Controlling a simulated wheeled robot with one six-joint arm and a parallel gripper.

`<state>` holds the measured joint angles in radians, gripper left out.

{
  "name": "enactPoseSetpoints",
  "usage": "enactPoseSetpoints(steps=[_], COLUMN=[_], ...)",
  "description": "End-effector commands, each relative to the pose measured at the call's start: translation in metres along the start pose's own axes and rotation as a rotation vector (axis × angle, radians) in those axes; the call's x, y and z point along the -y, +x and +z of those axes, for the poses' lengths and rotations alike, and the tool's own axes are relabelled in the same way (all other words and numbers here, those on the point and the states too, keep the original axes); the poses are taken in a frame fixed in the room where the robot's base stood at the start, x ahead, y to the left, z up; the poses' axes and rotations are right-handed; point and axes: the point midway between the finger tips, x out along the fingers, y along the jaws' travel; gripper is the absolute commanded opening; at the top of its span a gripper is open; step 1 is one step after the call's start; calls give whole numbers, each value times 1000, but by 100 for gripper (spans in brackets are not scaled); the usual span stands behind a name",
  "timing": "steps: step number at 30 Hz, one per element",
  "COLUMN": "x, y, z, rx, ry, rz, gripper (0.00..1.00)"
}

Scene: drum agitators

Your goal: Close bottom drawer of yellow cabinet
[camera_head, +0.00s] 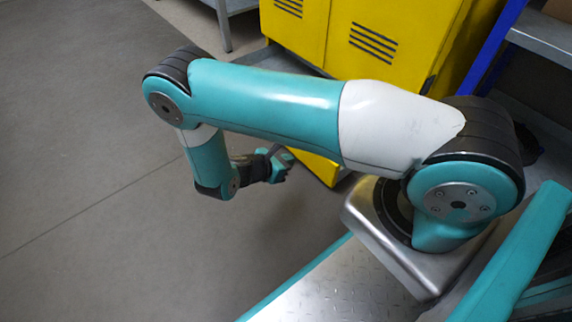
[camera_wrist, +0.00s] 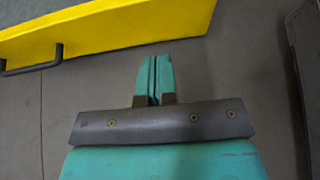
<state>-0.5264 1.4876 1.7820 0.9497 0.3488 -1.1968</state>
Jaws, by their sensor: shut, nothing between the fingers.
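The yellow cabinet (camera_head: 395,25) stands at the top of the head view, behind my arm. A yellow drawer front (camera_head: 322,167) shows low down below my arm, sticking out from the cabinet; my arm hides much of it. In the wrist view the yellow drawer panel (camera_wrist: 130,27) crosses the top left, with a dark bar handle (camera_wrist: 32,68) at its left. My gripper (camera_wrist: 154,62) is shut and empty, its fingertips pointing toward the panel. In the head view my gripper (camera_head: 284,160) is beside the drawer front. Whether it touches the panel cannot be told.
Open grey floor (camera_head: 90,150) fills the left of the head view. A grey metal table leg (camera_head: 224,28) stands at the top. A blue-framed shelf (camera_head: 545,35) is at the right. A dark edge (camera_wrist: 308,60) runs along the right of the wrist view.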

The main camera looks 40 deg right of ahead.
Motion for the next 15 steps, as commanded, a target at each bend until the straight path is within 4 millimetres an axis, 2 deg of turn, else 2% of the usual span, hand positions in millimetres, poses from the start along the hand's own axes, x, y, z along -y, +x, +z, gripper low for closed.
enactPoseSetpoints(steps=[1,6,9,15], x=[1,1,1,0], y=[16,53,72,92], z=[-5,-6,-4,12], rx=[1,-1,-1,-2], ry=[1,3,3,2], rz=[-5,-5,-5,-3], gripper=[0,0,0,0])
